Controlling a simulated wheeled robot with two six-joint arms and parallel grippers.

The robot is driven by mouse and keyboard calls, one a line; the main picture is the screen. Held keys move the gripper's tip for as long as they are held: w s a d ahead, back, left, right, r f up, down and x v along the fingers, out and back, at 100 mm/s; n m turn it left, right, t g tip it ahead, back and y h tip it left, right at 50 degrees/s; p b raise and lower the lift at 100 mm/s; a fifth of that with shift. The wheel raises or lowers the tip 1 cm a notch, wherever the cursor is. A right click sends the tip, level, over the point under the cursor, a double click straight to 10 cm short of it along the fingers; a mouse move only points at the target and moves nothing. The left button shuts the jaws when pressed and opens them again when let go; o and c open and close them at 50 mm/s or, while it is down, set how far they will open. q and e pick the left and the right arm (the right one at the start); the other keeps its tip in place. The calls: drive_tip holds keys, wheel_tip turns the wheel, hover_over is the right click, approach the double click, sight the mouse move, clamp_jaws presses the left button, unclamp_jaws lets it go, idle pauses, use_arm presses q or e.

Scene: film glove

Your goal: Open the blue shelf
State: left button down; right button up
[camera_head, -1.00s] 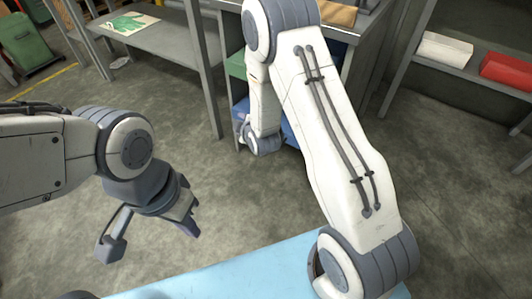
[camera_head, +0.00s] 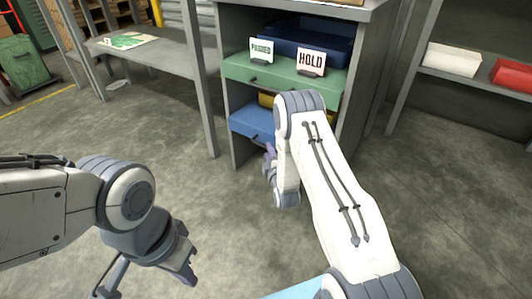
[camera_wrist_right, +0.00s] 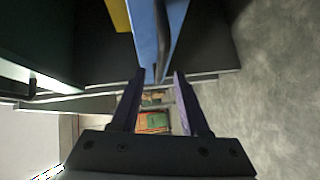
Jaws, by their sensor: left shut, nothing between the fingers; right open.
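The blue shelf (camera_head: 252,122) is the lower board in the grey cabinet, below the green shelf, with a small dark handle on its front edge. The right arm hides its right part. My right gripper (camera_head: 269,162) is at its front, close to the handle. In the right wrist view, the blue shelf (camera_wrist_right: 173,25) reaches down to the gap between the open fingertips (camera_wrist_right: 155,82). Whether they touch it, I cannot tell. My left gripper (camera_head: 188,270) is shut and empty, low at the left over the floor.
The green shelf (camera_head: 290,74) holds a "PASSED" sign (camera_head: 261,51), a "HOLD" sign (camera_head: 311,62) and a dark blue tray (camera_head: 310,38). A yellow thing (camera_head: 266,99) shows below it. A bench (camera_head: 160,58) stands left. White (camera_head: 452,60) and red (camera_head: 512,74) boxes lie right. The floor between is clear.

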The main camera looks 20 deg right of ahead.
drive_tip(key=shift+w+d+f+b, duration=0.15)
drive_tip(key=shift+w+b, duration=0.2)
drive_tip(key=shift+w, duration=0.65)
drive_tip(key=shift+w+d+f+b, duration=0.15)
drive_tip(key=shift+w+b, duration=0.2)
drive_tip(key=shift+w, duration=0.6)
drive_tip(key=shift+a, duration=0.1)
clamp_jaws()
drive_tip(key=shift+s, duration=0.1)
